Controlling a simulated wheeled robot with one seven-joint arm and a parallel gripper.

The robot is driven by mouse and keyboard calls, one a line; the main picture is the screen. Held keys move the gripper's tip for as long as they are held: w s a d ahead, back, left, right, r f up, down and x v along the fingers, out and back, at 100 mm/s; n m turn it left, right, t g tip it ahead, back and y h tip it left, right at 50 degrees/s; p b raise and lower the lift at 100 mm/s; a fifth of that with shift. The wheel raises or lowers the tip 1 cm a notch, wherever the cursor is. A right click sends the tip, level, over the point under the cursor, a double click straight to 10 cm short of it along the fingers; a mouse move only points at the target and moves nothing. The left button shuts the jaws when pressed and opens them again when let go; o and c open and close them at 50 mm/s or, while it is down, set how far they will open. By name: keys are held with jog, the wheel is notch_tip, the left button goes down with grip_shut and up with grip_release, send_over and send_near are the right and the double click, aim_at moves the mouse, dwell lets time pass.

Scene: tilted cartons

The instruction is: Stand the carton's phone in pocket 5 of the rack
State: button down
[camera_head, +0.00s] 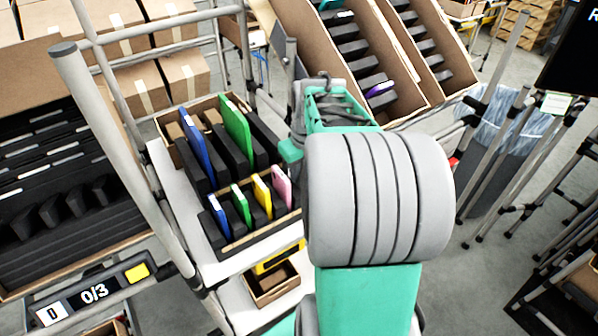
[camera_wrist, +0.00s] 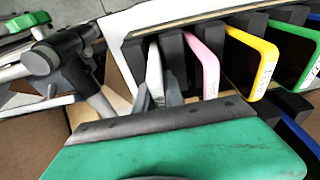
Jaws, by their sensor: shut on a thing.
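The rack (camera_head: 226,252) stands on a white shelf in the head view. Its near row holds small blue, green, yellow and pink phones side by side in dark foam slots. In the wrist view, my gripper (camera_wrist: 160,95) is shut on a white phone (camera_wrist: 154,68), seen nearly edge-on. The phone stands roughly upright between dark foam blocks, in line with the slot beside the pink phone (camera_wrist: 206,62). How deep it sits is hidden. My arm covers the gripper and this slot in the head view.
The rack's back row holds a larger blue device (camera_head: 196,143) and green device (camera_head: 236,128). A tilted carton (camera_head: 416,101) behind my arm has a purple phone (camera_head: 380,89) in it. A grey post (camera_head: 120,150) rises left of the rack. A small open box (camera_head: 272,288) sits in front.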

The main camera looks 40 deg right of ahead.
jog(key=c, duration=1.3)
grip_release()
jog(key=shift+c, duration=0.2)
jog(key=r, duration=0.2)
jog(key=s+r, duration=0.1)
jog(key=r, duration=0.4)
jog(key=shift+s+r+b, duration=0.25)
jog(key=shift+r+b, duration=0.05)
jog(key=shift+r, duration=0.05)
notch_tip(320, 180, up, 7)
jog(key=p, duration=0.5)
jog(key=shift+p, duration=0.3)
